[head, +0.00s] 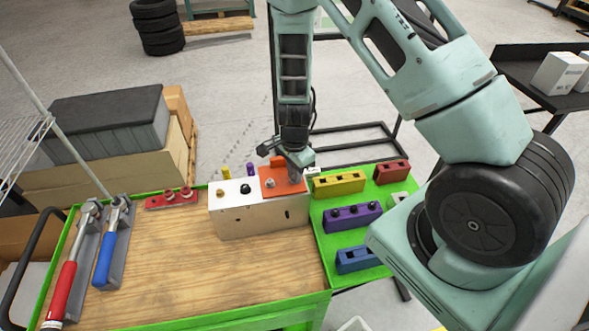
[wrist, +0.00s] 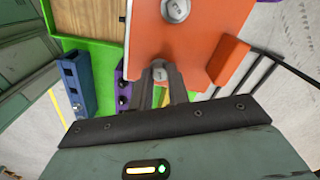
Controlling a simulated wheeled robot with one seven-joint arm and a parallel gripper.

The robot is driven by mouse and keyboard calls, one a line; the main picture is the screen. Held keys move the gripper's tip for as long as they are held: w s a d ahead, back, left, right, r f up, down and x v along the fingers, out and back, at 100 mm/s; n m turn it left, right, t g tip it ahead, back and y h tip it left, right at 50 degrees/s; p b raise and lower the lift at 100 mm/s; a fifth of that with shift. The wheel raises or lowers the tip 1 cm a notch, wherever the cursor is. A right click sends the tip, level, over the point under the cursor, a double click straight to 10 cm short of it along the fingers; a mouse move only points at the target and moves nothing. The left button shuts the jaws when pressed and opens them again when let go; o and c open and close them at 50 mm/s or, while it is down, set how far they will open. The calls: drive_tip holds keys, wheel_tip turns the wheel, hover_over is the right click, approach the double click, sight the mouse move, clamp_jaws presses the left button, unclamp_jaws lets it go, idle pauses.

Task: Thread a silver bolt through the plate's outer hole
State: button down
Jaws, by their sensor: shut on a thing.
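The orange plate (head: 283,176) lies on top of the pale chassis block, at its right end. It fills the upper middle of the wrist view (wrist: 205,42). One silver bolt (wrist: 176,10) stands in the plate with its head showing; it also shows in the head view (head: 270,184). My gripper (wrist: 160,80) is shut on a second silver bolt (wrist: 159,73), whose head shows between the fingertips at the plate's near edge. In the head view my gripper (head: 297,160) is over the plate's right end. The outer hole and the held bolt's shank are hidden.
The chassis block (head: 258,220) sits on the wooden bench top (head: 180,270), with a brass and a black fastener on its left part. Yellow (head: 338,184), purple (head: 352,217), blue (head: 358,259) and red (head: 391,172) holders stand to the right. Two wrenches (head: 108,240) lie left.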

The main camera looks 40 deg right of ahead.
drive_tip(key=m, duration=0.2)
drive_tip(key=shift+m+p, duration=0.3)
drive_tip(key=c, duration=1.3)
unclamp_jaws()
wheel_tip(320, 180, up, 9)
drive_tip(key=p, duration=0.7)
drive_tip(key=shift+p, duration=0.4)
